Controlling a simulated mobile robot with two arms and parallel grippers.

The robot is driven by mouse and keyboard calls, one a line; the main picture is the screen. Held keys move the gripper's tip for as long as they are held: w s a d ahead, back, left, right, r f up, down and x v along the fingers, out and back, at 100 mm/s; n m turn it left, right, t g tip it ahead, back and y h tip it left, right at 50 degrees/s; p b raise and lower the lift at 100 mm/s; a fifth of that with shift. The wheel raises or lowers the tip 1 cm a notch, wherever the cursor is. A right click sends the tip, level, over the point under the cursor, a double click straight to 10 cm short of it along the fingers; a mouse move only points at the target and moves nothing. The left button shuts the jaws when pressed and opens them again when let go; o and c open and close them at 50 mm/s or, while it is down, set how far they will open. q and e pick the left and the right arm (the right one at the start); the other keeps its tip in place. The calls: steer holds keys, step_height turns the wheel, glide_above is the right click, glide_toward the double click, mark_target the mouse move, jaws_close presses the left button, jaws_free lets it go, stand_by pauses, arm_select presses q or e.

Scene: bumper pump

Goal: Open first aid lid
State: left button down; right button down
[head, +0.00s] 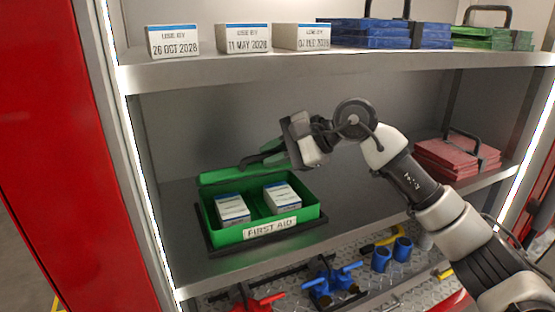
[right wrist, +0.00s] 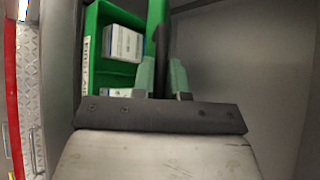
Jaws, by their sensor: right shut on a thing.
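The green first aid box (head: 264,232) sits on the middle shelf with its lid (head: 225,176) raised at the back, so its inside shows. Two white and blue cartons, a left one (head: 232,209) and a right one (head: 281,197), lie inside. My right gripper (head: 262,160) is at the top of the raised lid, shut on it. My left gripper is out of view.
The upper shelf (head: 240,66) holds dated white boxes (head: 248,37), blue cases (head: 370,33) and green cases (head: 490,37). Red cases (head: 455,155) stand right on the middle shelf. Blue and red fittings (head: 330,280) lie below. The shelf right of the box is clear.

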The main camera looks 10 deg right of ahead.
steer(key=shift+w+a+r+p, duration=0.15)
steer(key=shift+w+r+p, duration=0.15)
steer(key=shift+w+r, duration=0.15)
steer(key=c, duration=1.1)
jaws_free()
steer(key=shift+c, duration=0.2)
steer(key=b+v, duration=0.3)
steer(key=v, duration=0.7)
steer(key=shift+d+r+b, duration=0.25)
steer(key=shift+r+b, duration=0.15)
